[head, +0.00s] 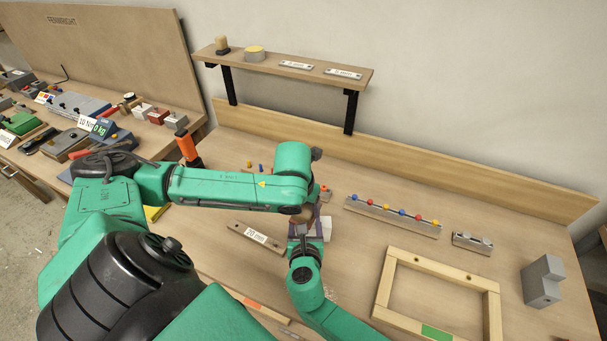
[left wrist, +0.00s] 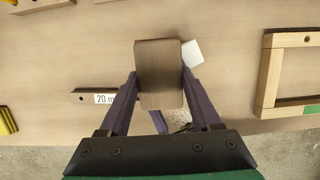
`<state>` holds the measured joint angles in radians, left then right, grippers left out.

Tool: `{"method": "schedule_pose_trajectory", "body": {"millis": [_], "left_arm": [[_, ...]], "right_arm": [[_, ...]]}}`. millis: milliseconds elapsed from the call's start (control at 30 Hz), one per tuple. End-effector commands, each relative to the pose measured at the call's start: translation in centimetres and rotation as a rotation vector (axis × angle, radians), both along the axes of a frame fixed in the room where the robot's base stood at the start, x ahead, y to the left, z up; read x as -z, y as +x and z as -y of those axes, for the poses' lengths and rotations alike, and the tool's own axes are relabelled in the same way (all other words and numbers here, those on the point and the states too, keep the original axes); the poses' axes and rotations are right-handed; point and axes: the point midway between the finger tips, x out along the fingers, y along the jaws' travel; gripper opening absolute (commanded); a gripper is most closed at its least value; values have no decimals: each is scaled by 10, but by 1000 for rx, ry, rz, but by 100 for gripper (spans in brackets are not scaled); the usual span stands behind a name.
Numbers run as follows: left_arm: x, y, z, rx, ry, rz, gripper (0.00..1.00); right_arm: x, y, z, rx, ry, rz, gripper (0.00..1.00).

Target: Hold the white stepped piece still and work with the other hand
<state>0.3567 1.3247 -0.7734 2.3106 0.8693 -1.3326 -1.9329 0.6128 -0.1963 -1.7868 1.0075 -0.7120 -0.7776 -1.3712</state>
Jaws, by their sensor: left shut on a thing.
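The white stepped piece (head: 323,229) is on the workbench in the head view, mostly covered by my arms. A white corner of it (left wrist: 194,52) shows behind the block in the left wrist view. My left gripper (left wrist: 160,82) is shut on a brown wooden block (left wrist: 160,65), with one purple finger against each side. In the head view my left gripper (head: 307,216) is right beside the white piece. My right gripper (head: 302,240) comes from below, close to the white piece. Its fingertips are hidden, so its grip cannot be told.
A label strip (head: 255,237) lies to the left. A shelf (head: 284,64) hangs behind. The bench between knob rail and frame is clear.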

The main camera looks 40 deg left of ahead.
Motion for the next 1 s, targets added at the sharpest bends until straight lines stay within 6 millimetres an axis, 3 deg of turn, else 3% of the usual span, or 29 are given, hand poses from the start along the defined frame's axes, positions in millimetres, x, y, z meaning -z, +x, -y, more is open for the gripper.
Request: {"method": "schedule_pose_trajectory", "body": {"millis": [667, 1000], "left_arm": [[4, -27, 23, 2, -7, -12, 0], [4, -14, 4, -3, 2, -16, 0]], "right_arm": [[-3, 2, -1, 3, 5, 4, 2], [-6, 2, -2, 3, 10, 8, 2]]}}
